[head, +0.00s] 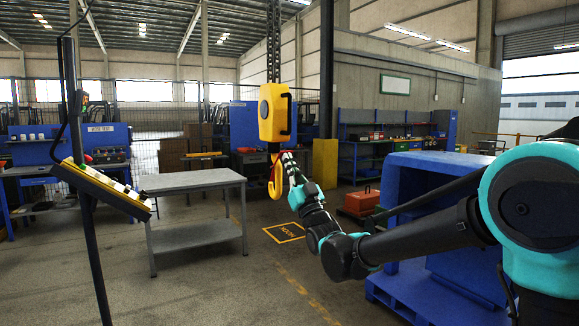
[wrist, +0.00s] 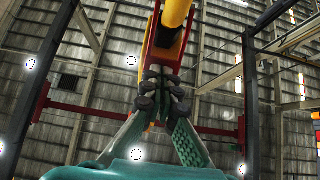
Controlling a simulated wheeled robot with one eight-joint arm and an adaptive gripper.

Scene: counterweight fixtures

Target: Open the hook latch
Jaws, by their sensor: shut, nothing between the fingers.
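A yellow hoist block (head: 273,112) hangs from a dark chain in the middle of the head view. Below it hangs the hook (head: 274,188), yellow with a red latch (head: 275,165) along its opening. My gripper (head: 288,160) is just right of the hook, level with the latch. In the wrist view the yellow hook (wrist: 176,12) and red latch (wrist: 152,50) are straight ahead, above and behind my fingertips (wrist: 162,88). The fingers are shut together with nothing between them. Whether they touch the latch, I cannot tell; the fingers hide its lower part.
A grey steel table (head: 190,182) stands left of the hook, and a sloped yellow-edged panel on a post (head: 102,188) is nearer left. A blue structure (head: 425,195) is at right. An orange toolbox (head: 362,201) sits behind my arm. The floor under the hook is clear.

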